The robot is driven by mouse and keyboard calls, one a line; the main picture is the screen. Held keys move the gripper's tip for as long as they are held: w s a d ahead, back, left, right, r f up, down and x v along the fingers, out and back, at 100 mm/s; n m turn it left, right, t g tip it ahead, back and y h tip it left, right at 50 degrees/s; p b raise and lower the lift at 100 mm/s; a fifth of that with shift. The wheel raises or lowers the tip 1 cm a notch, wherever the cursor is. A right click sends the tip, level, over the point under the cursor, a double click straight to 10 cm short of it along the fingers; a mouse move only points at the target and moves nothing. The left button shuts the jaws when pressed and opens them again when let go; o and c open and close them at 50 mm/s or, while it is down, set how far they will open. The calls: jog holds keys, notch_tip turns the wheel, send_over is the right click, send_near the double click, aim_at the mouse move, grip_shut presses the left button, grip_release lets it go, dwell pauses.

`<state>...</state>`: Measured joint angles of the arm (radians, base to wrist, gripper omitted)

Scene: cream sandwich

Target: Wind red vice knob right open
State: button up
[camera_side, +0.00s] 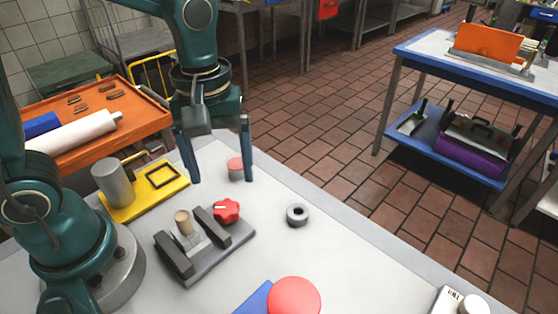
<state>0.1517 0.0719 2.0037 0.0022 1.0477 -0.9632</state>
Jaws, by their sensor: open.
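The red vice knob (227,211) is a lobed knob with a white mark, on the right side of a small dark grey vice (211,262). The vice lies on the pale worktop, and a tan cylindrical piece (183,222) stands upright between its two jaws. I cannot tell whether the jaws touch it. My gripper (220,181) points down above and behind the vice. Its two dark blue fingers are spread apart with nothing held between them. The knob is below the fingers, apart from them.
A red-topped small cylinder (235,168) stands near the right finger. A grey ring (297,215) lies right of the vice. A yellow tray (152,201) with a grey cylinder (114,184) is at left. A large red disc (294,296) is in front.

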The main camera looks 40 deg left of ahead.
jog(key=shift+n, duration=1.1)
